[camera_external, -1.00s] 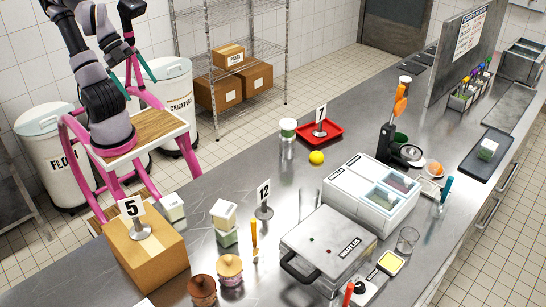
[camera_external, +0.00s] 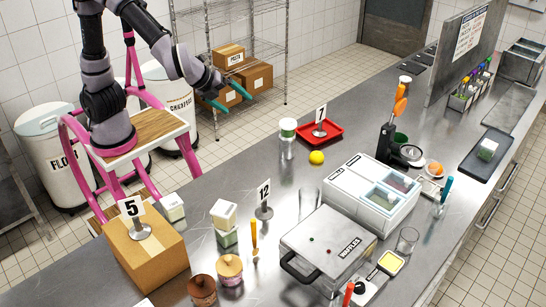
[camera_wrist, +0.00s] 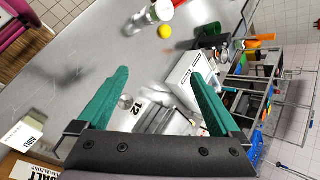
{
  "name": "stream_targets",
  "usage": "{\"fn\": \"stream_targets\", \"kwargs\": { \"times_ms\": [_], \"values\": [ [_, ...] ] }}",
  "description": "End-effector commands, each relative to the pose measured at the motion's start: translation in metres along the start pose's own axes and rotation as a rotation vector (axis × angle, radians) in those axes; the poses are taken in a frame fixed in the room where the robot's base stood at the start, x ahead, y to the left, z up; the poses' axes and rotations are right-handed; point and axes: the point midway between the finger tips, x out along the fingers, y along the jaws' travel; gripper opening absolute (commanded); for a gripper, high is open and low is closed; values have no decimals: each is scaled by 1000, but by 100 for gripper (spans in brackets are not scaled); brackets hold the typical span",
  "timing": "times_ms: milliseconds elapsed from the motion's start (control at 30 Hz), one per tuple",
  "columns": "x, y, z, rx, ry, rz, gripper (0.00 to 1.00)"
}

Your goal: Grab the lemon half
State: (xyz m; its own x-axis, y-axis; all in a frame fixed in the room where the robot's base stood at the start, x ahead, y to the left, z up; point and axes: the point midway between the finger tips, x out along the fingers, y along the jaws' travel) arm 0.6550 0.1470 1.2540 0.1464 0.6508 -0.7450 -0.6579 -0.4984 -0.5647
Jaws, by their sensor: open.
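A small, round yellow thing, which looks like the lemon half (camera_external: 316,157), sits on the steel counter in front of the red tray (camera_external: 335,137). It also shows near the top of the wrist view (camera_wrist: 165,31); I cannot make out a cut face. My gripper (camera_external: 229,101) is open and empty, in the air left of the lemon half and clear of it. Its two teal fingers are spread apart in the wrist view (camera_wrist: 160,76), with the lemon half beyond their tips. Nothing hides the lemon half.
The number 12 sign (camera_external: 264,212) stands nearer. Bare counter lies left of the lemon.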

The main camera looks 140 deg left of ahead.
Motion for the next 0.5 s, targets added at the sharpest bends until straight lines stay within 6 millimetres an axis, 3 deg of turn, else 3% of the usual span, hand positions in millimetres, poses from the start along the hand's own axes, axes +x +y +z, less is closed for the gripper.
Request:
{"fn": "stream_targets", "kwargs": {
  "times_ms": [33, 233, 500],
  "values": [
    [27, -7, -5, 57, -44, 3, 100],
    [125, -31, -19, 297, -191, -10, 100],
    [266, -28, -37, 643, -337, -10, 100]
  ]
}}
